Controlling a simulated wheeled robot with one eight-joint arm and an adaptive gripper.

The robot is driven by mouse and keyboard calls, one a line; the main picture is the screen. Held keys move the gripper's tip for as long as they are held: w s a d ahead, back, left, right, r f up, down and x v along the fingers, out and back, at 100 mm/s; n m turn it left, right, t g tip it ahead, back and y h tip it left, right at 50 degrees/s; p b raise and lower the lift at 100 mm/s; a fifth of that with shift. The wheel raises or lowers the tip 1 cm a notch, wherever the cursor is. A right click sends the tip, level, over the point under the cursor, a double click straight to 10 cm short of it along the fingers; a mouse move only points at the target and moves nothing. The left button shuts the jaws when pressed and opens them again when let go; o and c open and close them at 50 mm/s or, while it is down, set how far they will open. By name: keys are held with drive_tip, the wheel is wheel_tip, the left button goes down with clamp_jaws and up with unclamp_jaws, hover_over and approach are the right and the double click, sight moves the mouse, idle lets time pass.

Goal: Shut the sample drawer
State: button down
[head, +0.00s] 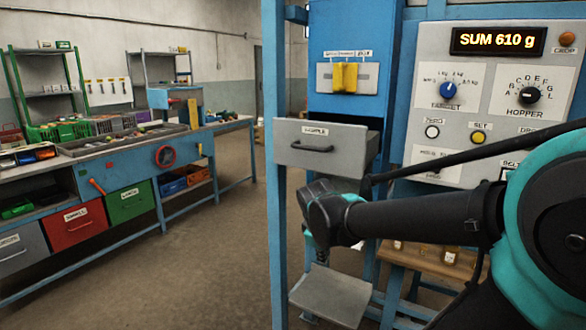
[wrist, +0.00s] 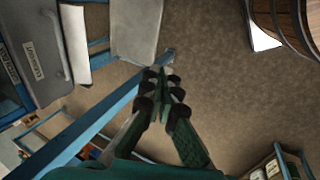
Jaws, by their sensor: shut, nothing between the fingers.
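The sample drawer (head: 318,158) is a grey box with a dark handle and a label, and it stands pulled out of the blue cabinet in the head view. My arm hides part of the cabinet below the drawer.
A grey plate (head: 332,297) sits below my gripper, beside a blue post (head: 276,200). A control panel (head: 490,100) reads SUM 610 g at the right. A workbench (head: 130,150) stands left, with free floor between.

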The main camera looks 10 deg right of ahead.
drive_tip(key=w+a+r+n+t+h, duration=0.1)
drive_tip(key=w+a+r+n, duration=0.25)
drive_tip(key=r, duration=0.25)
drive_tip(key=w+a+r+n+h, duration=0.1)
drive_tip(key=w+a+r+n, duration=0.15)
drive_tip(key=r+n, duration=0.35)
drive_tip(key=n+t+h, duration=0.1)
drive_tip(key=n+t, duration=0.1)
drive_tip(key=n, duration=0.7)
approach(293, 165)
drive_tip(key=s+a, duration=0.3)
drive_tip(key=s, duration=0.4)
drive_tip(key=w+d+f, duration=0.3)
drive_tip(key=w+f, duration=0.1)
drive_tip(key=w, duration=0.1)
drive_tip(key=w+d+f, duration=0.2)
drive_tip(key=w, duration=0.1)
drive_tip(key=shift+d, duration=0.4)
drive_tip(key=shift+w+d, duration=0.4)
drive_tip(key=shift+w, duration=0.2)
drive_tip(key=w+d, duration=0.4)
drive_tip(key=w, duration=0.2)
drive_tip(key=w+d, duration=0.5)
drive_tip(key=w, duration=0.1)
drive_tip(key=w+d, duration=0.4)
drive_tip(key=w, duration=0.2)
drive_tip(key=shift+w+d, duration=0.3)
drive_tip(key=shift+w, duration=0.05)
drive_tip(key=shift+w+d+r, duration=0.1)
drive_tip(key=shift+w, duration=0.1)
